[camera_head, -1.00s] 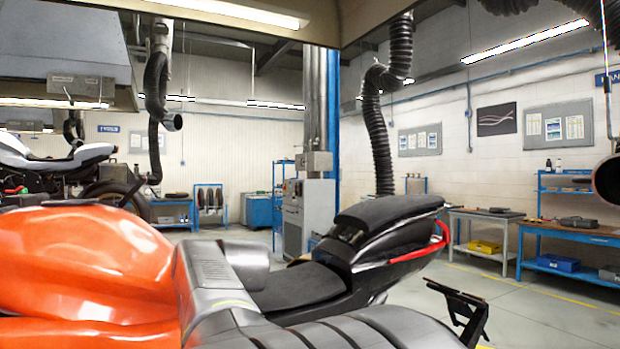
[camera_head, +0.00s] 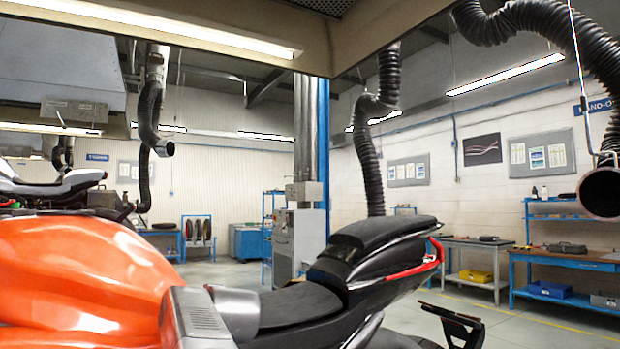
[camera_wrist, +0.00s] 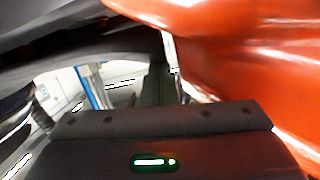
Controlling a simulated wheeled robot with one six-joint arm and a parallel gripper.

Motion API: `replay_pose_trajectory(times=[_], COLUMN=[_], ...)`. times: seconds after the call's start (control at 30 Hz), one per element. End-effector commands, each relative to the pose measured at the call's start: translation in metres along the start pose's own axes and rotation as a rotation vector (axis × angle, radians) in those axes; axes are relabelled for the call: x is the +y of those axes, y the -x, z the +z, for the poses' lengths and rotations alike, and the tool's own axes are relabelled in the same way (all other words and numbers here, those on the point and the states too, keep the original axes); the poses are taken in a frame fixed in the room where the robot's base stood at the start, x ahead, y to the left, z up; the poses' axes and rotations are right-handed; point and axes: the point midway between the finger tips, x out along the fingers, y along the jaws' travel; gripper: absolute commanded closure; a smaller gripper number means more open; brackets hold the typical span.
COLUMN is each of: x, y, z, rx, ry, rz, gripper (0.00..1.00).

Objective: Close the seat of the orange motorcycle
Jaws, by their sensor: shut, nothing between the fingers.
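The orange motorcycle fills the lower left of the head view, with its glossy orange tank (camera_head: 85,265) in front. Its black front seat (camera_head: 300,304) lies behind the tank. The raised black rear seat section (camera_head: 390,232) slopes up to the right, above a dark tail with a red rail (camera_head: 415,268). I cannot tell how wide any gap under it is. My grey arm covers part of the bike. In the wrist view my gripper (camera_wrist: 165,115) is a dark block with a green light, shut and empty. Orange bodywork (camera_wrist: 250,60) is close on its right, with a dark surface above.
Blue workbenches (camera_head: 565,262) stand along the right wall. A grey cabinet (camera_head: 297,240) and a metal column stand behind the bike. Black exhaust hoses (camera_head: 370,160) hang from above. Another motorcycle (camera_head: 50,185) is at the far left. Open floor shows at the right.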

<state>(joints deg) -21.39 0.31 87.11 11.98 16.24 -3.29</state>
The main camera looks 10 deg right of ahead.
Motion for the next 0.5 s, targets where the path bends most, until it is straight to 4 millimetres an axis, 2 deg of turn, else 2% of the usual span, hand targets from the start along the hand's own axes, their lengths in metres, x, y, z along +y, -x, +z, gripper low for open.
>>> replay_pose_trajectory(times=[0.03, 0.17, 0.27, 0.47, 0.5], x=[0.001, 0.0, -0.001, -0.004, -0.004], y=[-0.002, -0.002, 0.0, 0.009, 0.015], z=[0.011, 0.007, -0.004, -0.043, -0.041], rx=[-0.024, -0.024, -0.021, -0.005, -0.002], ry=[-0.003, -0.003, -0.003, -0.001, -0.001], rz=[0.0, 0.0, 0.001, 0.002, 0.002], gripper=[1.0, 1.0, 1.0, 1.0, 1.0])
